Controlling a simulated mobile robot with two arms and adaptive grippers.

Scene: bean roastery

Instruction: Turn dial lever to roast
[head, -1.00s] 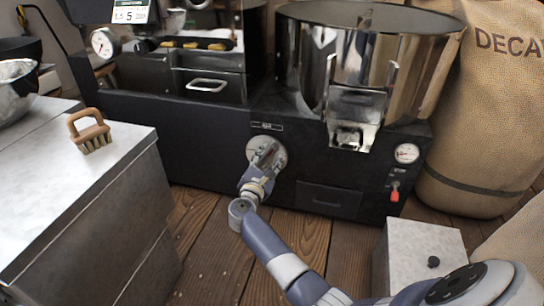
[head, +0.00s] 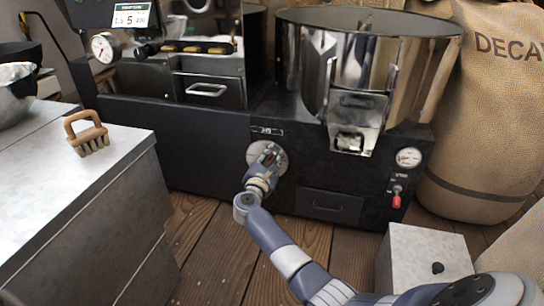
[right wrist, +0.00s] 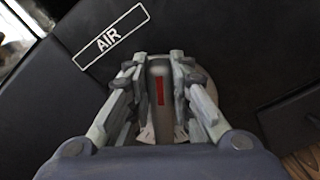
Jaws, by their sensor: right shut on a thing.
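The round silver dial (head: 281,157) is on the black front panel of the roasting machine, below a small label. Its lever (right wrist: 159,85) is a grey bar with a red mark, seen in the right wrist view under an "AIR" label (right wrist: 110,39). My right gripper (head: 267,158) is at the dial. In the right wrist view, its fingers (right wrist: 157,68) are on both sides of the lever, shut on it. The gripper hides much of the dial face, and I cannot read any settings there. My left gripper is not in view.
A metal cooling bin with a chute (head: 350,142) stands above the panel at right. A gauge (head: 409,157) and red-tipped switch (head: 397,201) are further right. A metal counter with a brush (head: 87,133) is at left. A grey box (head: 424,250) stands at lower right.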

